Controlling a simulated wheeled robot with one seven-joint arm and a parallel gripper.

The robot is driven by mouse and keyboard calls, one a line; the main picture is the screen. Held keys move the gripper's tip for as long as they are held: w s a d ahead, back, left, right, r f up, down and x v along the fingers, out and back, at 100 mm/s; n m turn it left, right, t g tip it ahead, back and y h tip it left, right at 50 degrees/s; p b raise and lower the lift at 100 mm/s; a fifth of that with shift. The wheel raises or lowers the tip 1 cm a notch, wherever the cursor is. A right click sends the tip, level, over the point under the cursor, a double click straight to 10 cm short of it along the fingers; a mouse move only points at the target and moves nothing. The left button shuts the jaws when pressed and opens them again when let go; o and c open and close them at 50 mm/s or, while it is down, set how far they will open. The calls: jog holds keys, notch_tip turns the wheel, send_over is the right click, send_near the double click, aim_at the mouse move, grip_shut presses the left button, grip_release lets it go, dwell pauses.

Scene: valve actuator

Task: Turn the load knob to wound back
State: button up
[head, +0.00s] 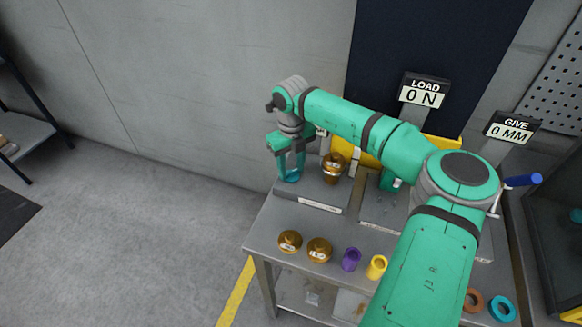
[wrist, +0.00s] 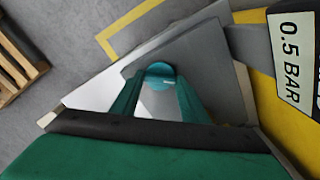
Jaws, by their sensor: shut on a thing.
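My gripper (head: 291,172) is at the left end of the bench, low over a grey plate (head: 322,205). Its teal fingers (wrist: 160,95) are shut on a round teal piece (wrist: 160,74), which also shows between the fingertips in the head view. The piece has a small pale mark on top. I cannot tell whether this piece is the load knob. The LOAD display (head: 424,91) reads 0 N and the GIVE display (head: 512,129) reads 0 MM. A crank with a blue handle (head: 522,180) is at the right, partly hidden by my arm.
A brass part (head: 333,168) stands just right of my gripper. Two brass parts (head: 304,246), a purple cup (head: 351,259) and a yellow cup (head: 376,267) sit along the bench front. A display (wrist: 297,50) reads 0.5 BAR. Open floor lies left of the bench (head: 262,222).

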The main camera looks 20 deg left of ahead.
aim_at(291, 171)
jog(key=n, duration=0.6)
jog(key=shift+w+r, duration=0.15)
jog(key=shift+n, duration=0.4)
jog(key=o, duration=1.1)
jog(key=shift+c, duration=0.2)
notch_tip(291, 171, up, 11)
jog(key=shift+f, duration=0.2)
